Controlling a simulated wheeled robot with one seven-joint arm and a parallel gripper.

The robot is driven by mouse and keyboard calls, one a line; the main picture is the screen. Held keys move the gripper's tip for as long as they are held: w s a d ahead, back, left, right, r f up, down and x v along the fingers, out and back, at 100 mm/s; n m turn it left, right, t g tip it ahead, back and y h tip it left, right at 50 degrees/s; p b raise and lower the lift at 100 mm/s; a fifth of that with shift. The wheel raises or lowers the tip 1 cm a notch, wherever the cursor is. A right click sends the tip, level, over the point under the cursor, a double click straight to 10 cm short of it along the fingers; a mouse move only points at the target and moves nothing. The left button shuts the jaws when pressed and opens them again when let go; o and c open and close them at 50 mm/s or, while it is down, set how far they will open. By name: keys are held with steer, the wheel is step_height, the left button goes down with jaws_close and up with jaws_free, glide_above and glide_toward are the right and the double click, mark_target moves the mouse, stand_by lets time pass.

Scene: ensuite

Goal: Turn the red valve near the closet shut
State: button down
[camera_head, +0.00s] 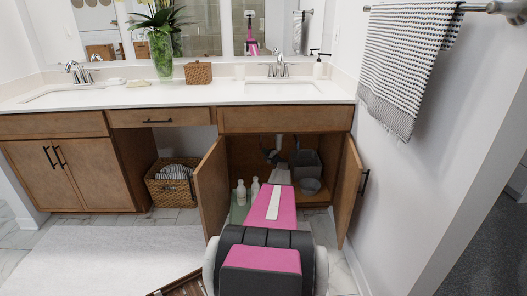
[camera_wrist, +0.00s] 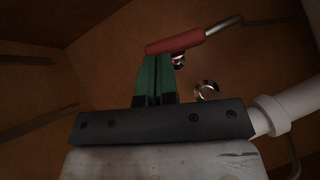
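The red valve handle (camera_wrist: 176,41) is a red lever in the upper middle of the wrist view, with a small metal stem beneath its right part and a grey pipe leading off to the right. My gripper (camera_wrist: 156,56) has its green fingers side by side with only a thin dark line between them, so it looks shut. The fingertips are right at the lower left part of the handle; I cannot tell whether they touch it. In the head view my arm reaches into the open sink cabinet (camera_head: 287,118), and the valve and gripper cannot be made out there.
The left cabinet door (camera_head: 211,187) and right cabinet door (camera_head: 349,188) stand open on either side of my arm. A white pipe (camera_wrist: 287,106) runs at the right in the wrist view.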

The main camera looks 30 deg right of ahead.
steer(key=shift+w+a+f+m, duration=0.1)
steer(key=shift+a+f+m, duration=0.1)
steer(key=shift+m, duration=0.1)
steer(key=shift+w+a+f, duration=0.25)
steer(key=shift+w+a, duration=0.15)
steer(key=shift+a, duration=0.15)
stand_by(1.2)
steer(key=shift+a, duration=0.1)
steer(key=shift+w+a, duration=0.45)
steer(key=shift+a, duration=0.2)
steer(key=shift+w+a+r, duration=0.1)
steer(key=shift+w+a, duration=0.05)
steer(key=shift+a, duration=0.05)
stand_by(1.4)
